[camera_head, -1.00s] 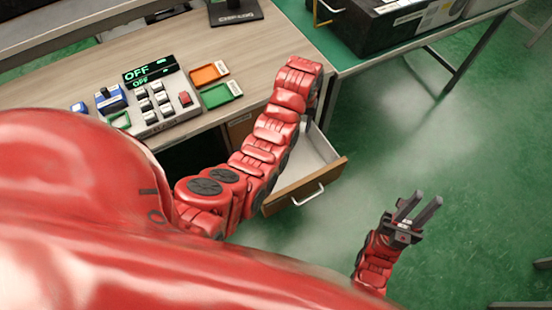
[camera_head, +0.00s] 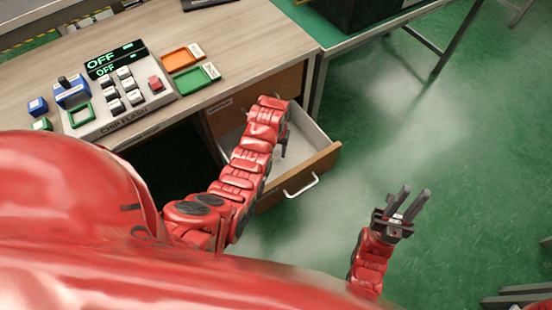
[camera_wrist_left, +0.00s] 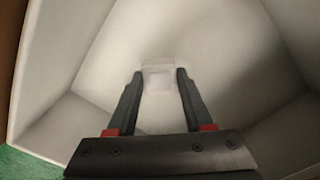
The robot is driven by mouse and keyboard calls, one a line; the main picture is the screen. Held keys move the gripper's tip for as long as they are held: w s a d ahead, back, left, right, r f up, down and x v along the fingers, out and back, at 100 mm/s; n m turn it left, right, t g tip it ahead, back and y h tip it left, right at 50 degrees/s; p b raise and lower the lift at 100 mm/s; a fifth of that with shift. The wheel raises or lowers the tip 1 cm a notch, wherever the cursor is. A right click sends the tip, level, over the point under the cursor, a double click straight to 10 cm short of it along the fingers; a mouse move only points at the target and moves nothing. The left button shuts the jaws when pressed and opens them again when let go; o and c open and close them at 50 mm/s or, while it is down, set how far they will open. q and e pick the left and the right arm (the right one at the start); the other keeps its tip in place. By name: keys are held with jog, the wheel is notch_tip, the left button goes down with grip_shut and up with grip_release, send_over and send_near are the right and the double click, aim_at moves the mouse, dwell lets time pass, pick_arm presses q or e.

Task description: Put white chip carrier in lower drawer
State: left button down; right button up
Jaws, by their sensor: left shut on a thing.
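The lower drawer (camera_head: 312,142) is pulled open from the desk; it has a white interior and a wooden front with a pale handle. My left gripper (camera_head: 284,146) points down inside it. In the left wrist view, my left gripper (camera_wrist_left: 159,76) is shut on the white chip carrier (camera_wrist_left: 158,82), a small pale piece between the fingertips. The drawer's white walls (camera_wrist_left: 50,70) surround it there. White on white makes it hard to tell whether the carrier touches the drawer floor. My right gripper (camera_head: 414,198) is open and empty, right of the drawer.
On the desk stand a chip flasher panel (camera_head: 122,95) with OFF displays, an orange tray (camera_head: 180,58) and a green tray (camera_head: 194,80). A closed drawer (camera_head: 285,82) is above the open one. Free floor lies to the right.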

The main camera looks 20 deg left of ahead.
aim_at(276, 153)
pick_arm(q)
jog(key=shift+f, duration=2.05)
jog(key=shift+f+b, duration=0.25)
jog(key=shift+b, duration=0.05)
jog(key=shift+c, duration=1.5)
grip_release()
jog(key=shift+r, duration=0.1)
notch_tip(276, 153, up, 12)
jog(key=shift+w+r+p, duration=0.1)
jog(key=shift+r+p, duration=0.05)
jog(key=shift+p, duration=1)
